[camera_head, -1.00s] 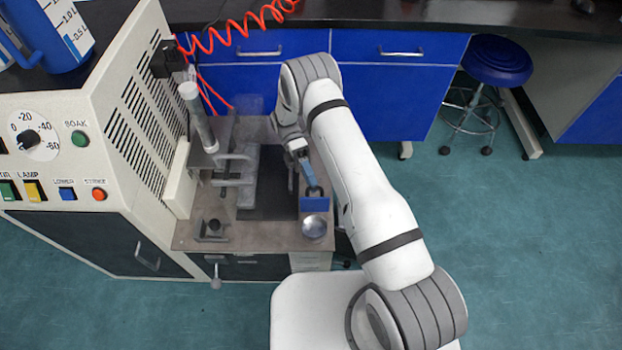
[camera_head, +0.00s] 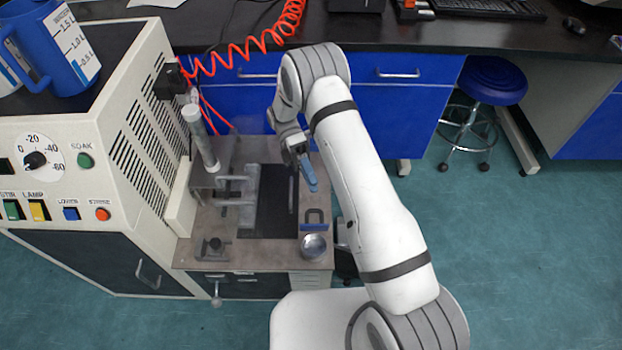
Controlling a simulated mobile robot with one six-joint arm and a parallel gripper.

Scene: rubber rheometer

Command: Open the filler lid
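A small blue plate with a dark loop handle (camera_head: 314,226) sits at the right edge of the machine's metal worktop; it looks like the filler lid, but I cannot tell for sure. A round silver piece (camera_head: 313,246) lies just in front of it. My gripper (camera_head: 313,187), with blue fingers, hangs behind and above the handle, apart from it in the picture. The fingers overlap from this angle, so their opening is unclear. Nothing shows held in them.
The control cabinet (camera_head: 100,180) stands left of the worktop (camera_head: 256,254). A silver post and clamps (camera_head: 203,145) rise on the worktop's left side. A red coiled hose (camera_head: 245,55) hangs behind. A blue stool (camera_head: 492,80) stands at right; the floor before it is clear.

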